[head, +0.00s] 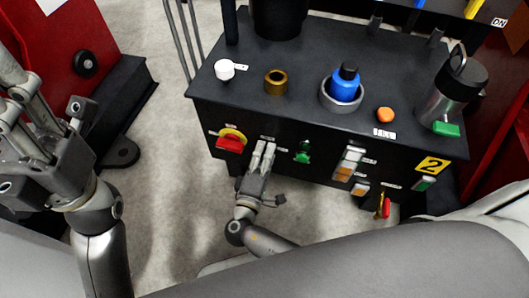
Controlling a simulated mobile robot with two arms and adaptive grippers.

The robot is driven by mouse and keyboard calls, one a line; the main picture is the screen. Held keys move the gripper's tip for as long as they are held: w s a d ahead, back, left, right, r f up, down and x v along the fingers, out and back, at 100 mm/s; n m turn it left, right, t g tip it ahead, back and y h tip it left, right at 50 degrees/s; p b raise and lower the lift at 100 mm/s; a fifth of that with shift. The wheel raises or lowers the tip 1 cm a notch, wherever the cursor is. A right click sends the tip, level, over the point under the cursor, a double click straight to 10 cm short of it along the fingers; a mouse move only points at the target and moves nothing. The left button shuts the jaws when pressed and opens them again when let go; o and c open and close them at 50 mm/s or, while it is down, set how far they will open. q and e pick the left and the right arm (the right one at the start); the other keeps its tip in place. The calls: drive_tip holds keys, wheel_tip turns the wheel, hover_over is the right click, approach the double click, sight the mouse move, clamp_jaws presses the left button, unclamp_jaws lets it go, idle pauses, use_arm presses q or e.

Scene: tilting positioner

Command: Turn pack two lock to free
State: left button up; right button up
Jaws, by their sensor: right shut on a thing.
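The pack two unit is a dark box (300,112) with a row of controls on its front face and a yellow sign with a 2 (432,165) at its right. My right gripper (264,147) is at the front face, between a red handle on a yellow disc (232,140) and a green knob (303,152). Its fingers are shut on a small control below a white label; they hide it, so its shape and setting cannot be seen. I take it for the lock. My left gripper (45,98) is at the far left, with its fingers apart and empty, away from the unit.
On the box top are a white knob (225,70), a brass ring (276,81), a blue bottle (345,85) in a grey ring, an orange button (385,115) and a metal flask (455,95). Rocker switches (348,163) sit to the gripper's right. Grey floor (165,150) is clear at left.

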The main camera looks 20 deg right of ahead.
idle(0.5)
drive_tip(key=o, duration=1)
drive_tip(key=v, duration=1.2)
drive_tip(key=shift+a, duration=0.1)
